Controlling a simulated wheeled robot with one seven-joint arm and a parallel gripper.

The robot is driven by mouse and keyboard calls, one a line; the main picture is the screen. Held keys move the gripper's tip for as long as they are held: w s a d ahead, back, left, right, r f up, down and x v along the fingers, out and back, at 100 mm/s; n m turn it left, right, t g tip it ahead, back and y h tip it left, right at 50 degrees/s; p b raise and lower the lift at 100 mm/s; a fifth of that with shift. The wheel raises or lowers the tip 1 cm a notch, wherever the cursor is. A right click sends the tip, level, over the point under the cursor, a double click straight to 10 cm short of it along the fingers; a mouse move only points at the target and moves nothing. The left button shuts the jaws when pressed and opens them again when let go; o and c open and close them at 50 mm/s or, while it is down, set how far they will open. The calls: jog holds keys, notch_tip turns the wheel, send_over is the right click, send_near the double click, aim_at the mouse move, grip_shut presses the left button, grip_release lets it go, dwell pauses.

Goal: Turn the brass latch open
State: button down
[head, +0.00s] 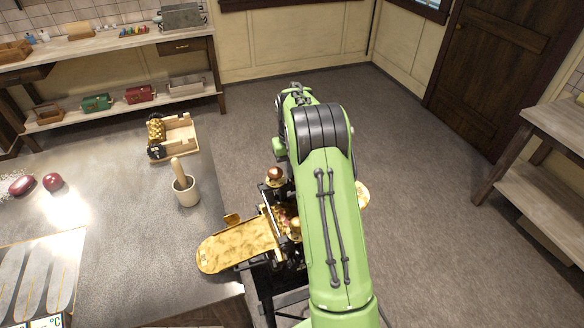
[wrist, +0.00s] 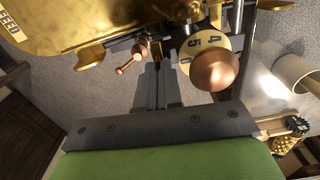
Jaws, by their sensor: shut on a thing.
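The brass drop roller machine (head: 238,246) stands at the right end of the workbench, with a brass tray at its front. In the wrist view its brass body (wrist: 110,22), marked FEED, fills the upper left. My gripper (wrist: 160,66) is shut at the machine's edge, its fingertips just below the brass body. The brass latch is mostly hidden at the fingertips. A small copper handle (wrist: 132,58) is just left of the fingers, and a round copper knob (wrist: 214,72) is just right. In the head view my green arm hides the gripper and part of the machine.
A mortar with a pestle (head: 185,187) and a wooden crate with brass rollers (head: 176,136) stand on the workbench behind the machine. A numbered dial (wrist: 208,48) sits behind the copper knob. The floor right of my arm is clear.

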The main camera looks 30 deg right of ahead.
jog(key=shift+n, duration=0.4)
jog(key=c, duration=1.3)
grip_release()
